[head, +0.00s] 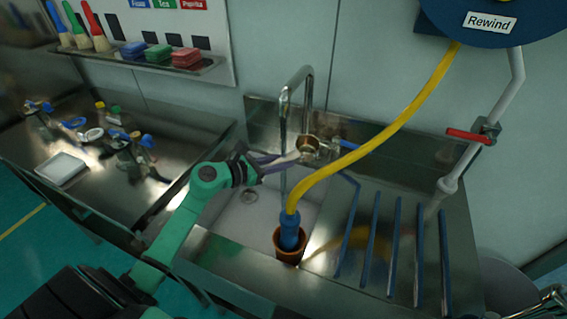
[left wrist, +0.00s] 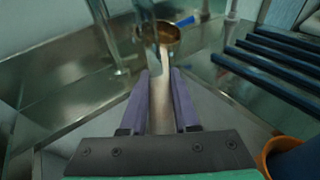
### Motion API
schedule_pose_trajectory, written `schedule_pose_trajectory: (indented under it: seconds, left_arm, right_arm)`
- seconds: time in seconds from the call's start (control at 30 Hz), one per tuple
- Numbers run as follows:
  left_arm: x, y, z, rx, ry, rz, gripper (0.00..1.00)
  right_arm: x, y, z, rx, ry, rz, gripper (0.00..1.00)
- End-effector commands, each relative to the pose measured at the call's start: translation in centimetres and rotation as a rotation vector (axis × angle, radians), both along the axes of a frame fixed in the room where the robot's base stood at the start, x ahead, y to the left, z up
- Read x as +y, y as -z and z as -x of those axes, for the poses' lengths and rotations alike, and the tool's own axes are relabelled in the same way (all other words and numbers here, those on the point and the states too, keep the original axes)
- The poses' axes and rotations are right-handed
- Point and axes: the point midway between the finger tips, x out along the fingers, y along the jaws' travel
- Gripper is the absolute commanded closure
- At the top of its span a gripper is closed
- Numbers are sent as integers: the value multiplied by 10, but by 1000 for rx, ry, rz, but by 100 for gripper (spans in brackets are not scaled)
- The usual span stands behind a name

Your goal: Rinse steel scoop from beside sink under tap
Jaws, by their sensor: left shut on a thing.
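My left gripper (head: 277,162) is shut on the handle of the steel scoop (head: 308,146). The pale handle lies between its purple fingers in the left wrist view (left wrist: 160,95). The scoop's round, brassy-looking bowl points away from the gripper, above the back of the sink basin (head: 232,225). The tap (head: 308,92) arches over the basin, its spout end left of the bowl in the head view. A thin clear vertical streak, seemingly water, hangs below the spout; I cannot tell whether it touches the scoop.
A yellow hose (head: 385,125) runs down to a blue nozzle (head: 290,232) in an orange-brown holder (head: 288,256) at the sink's front edge. Blue bars (head: 371,238) cover the drainboard on the right.

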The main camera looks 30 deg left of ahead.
Motion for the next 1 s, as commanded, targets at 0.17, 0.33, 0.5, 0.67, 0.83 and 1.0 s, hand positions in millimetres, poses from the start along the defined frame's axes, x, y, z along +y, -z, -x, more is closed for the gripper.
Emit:
schedule_pose_trajectory:
  seconds: [0.17, 0.33, 0.5, 0.67, 0.83, 1.0]
  left_arm:
    - [2, -1, 0, -1, 0, 2, 100]
    - [2, -1, 0, -2, 0, 1, 100]
    - [0, -1, 0, -1, 0, 1, 100]
    - [-9, -1, -1, -1, 1, 0, 100]
    - [-16, -1, -2, -2, -1, 1, 100]
    - [-16, -1, -2, -2, 0, 1, 100]
  right_arm:
    - [0, 1, 0, 0, 1, -1, 100]
    - [0, 1, 0, 0, 1, -1, 100]
    - [0, 0, 0, 0, 1, -1, 100]
    - [0, -2, 0, 0, 2, -1, 100]
    - [0, -3, 0, 0, 2, -1, 100]
    - [0, -3, 0, 0, 2, -1, 100]
